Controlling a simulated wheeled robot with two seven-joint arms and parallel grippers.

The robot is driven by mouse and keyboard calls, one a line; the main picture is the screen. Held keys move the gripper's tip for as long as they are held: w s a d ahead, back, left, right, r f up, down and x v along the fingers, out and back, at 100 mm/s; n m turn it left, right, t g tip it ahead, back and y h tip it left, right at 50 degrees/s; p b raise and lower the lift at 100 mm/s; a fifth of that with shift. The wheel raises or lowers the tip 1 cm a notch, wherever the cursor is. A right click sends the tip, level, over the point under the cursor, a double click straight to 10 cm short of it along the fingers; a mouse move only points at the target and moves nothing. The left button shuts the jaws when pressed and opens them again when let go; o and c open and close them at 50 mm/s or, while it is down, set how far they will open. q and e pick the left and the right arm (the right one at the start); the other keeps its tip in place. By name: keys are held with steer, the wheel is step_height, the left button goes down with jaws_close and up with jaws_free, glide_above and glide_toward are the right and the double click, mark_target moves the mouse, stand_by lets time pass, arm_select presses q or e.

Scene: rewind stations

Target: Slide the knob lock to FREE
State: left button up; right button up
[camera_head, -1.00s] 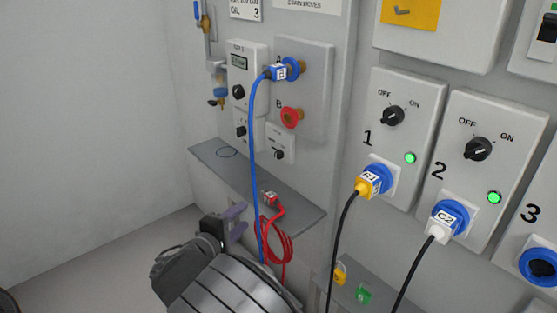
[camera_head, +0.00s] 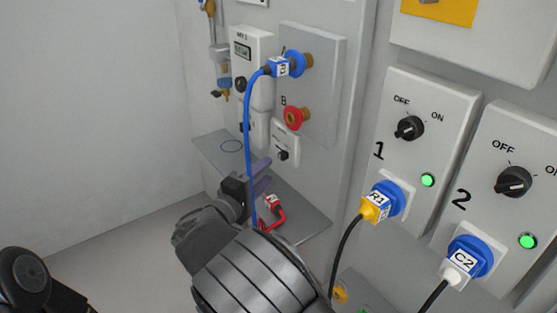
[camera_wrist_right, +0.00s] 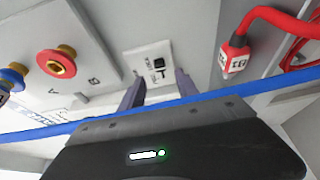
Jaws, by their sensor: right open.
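A small white box (camera_head: 286,141) with a black slider, which seems to be the knob lock, is on the wall panel below the red B port. In the right wrist view the box (camera_wrist_right: 145,56) lies just beyond the fingertips, its black slider (camera_wrist_right: 159,63) between their lines. The small lettering is too unclear to read, so I cannot tell its setting. My right gripper (camera_head: 262,172) is open and empty, below the box; its two fingers also show in the right wrist view (camera_wrist_right: 158,84). My left gripper is out of view; only dark arm parts show at lower left.
A blue cable (camera_head: 247,130) hangs from port A and crosses the finger bases in the right wrist view. A red plug (camera_head: 272,202) lies on the grey shelf (camera_head: 308,221) below. The red B port (camera_head: 294,117) is just above. Stations 1 and 2 stand right.

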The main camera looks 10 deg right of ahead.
mark_target(281, 158)
steer(key=x, duration=0.7)
steer(key=shift+c, duration=0.3)
steer(key=shift+f, duration=0.1)
jaws_close()
stand_by(0.9)
